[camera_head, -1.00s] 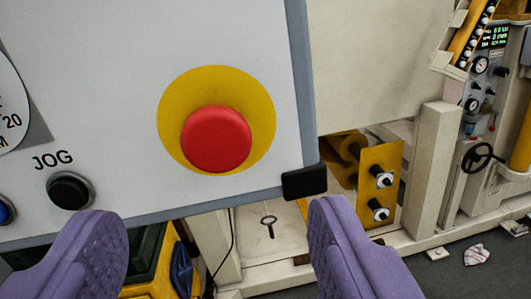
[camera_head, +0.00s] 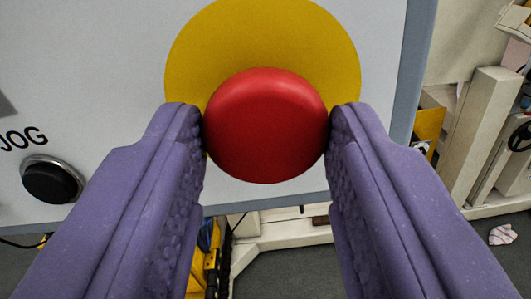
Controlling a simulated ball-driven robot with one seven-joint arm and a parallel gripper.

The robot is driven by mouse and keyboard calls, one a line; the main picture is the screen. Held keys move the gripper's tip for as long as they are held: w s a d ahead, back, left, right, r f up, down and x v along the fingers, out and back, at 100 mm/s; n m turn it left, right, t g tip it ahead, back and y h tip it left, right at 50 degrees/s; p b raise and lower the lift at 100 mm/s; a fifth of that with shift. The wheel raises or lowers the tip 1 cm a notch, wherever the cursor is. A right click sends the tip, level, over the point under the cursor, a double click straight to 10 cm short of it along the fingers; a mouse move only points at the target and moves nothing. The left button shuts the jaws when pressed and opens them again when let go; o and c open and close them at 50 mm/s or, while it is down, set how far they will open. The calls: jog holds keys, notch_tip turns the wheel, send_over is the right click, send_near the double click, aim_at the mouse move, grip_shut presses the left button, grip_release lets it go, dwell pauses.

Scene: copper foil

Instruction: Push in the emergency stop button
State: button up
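The emergency stop button (camera_head: 266,125) is a red round cap on a yellow disc (camera_head: 262,40), fixed to a pale grey control panel (camera_head: 90,60). My gripper (camera_head: 266,115) has two purple fingers with bumpy inner pads. The fingertips stand on the left and right sides of the red cap and appear to touch both sides of it. The cap's front face is uncovered between the fingers. How deep the cap sits cannot be told from here.
A black JOG button (camera_head: 50,181) is on the panel at the left. The panel's blue-grey edge (camera_head: 410,75) runs down the right. Beyond it are a cream machine frame (camera_head: 480,125) and dark floor, with a small crumpled scrap (camera_head: 502,235) lying there.

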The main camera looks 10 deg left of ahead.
grip_shut()
jog(key=shift+w+r+p, duration=0.25)
jog(key=shift+p, duration=0.25)
jog(key=shift+w, duration=0.2)
jog(key=o, duration=0.9)
grip_release()
jog(key=shift+f, duration=0.1)
jog(key=shift+c, duration=0.2)
jog(key=shift+o, duration=1.3)
jog(key=shift+w+f, duration=0.1)
jog(key=s, duration=0.7)
jog(key=shift+s+d, duration=0.15)
jog(key=shift+s, duration=0.25)
